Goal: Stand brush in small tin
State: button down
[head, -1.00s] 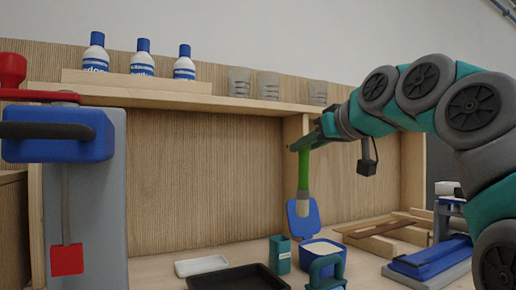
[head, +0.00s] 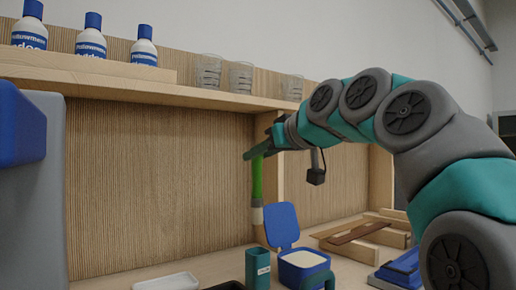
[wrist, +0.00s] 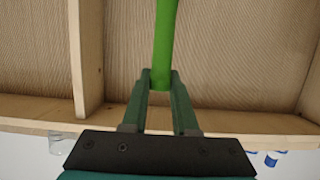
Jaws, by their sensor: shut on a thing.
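The brush has a green handle (head: 257,182) and a pale lower part (head: 257,216). It hangs upright, lower end down. My gripper (head: 258,151) is shut on the upper end of the handle; the wrist view also shows the fingers (wrist: 161,88) closed on the green handle. A small teal tin (head: 257,270) with a white label stands on the bench. In the head view the brush's lower end shows just above the tin's rim, apart from it; whether it is exactly over the opening I cannot tell.
A blue box (head: 303,266) with pale contents and a raised blue lid (head: 281,226) stands right of the tin. A teal handle-shaped thing (head: 318,282) is in front. A white tray (head: 168,283) lies left. The shelf (head: 150,96) holds bottles and glasses. Wood strips (head: 360,234) lie right.

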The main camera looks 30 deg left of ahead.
aim_at(260, 204)
jog(key=shift+f+b, duration=4.5)
jog(key=shift+f, duration=0.85)
jog(key=c, duration=0.6)
grip_release()
jog(key=shift+d, duration=0.1)
jog(key=v, duration=0.7)
jog(key=shift+s+d, duration=0.2)
jog(key=shift+s, duration=0.05)
jog(key=shift+d, duration=0.1)
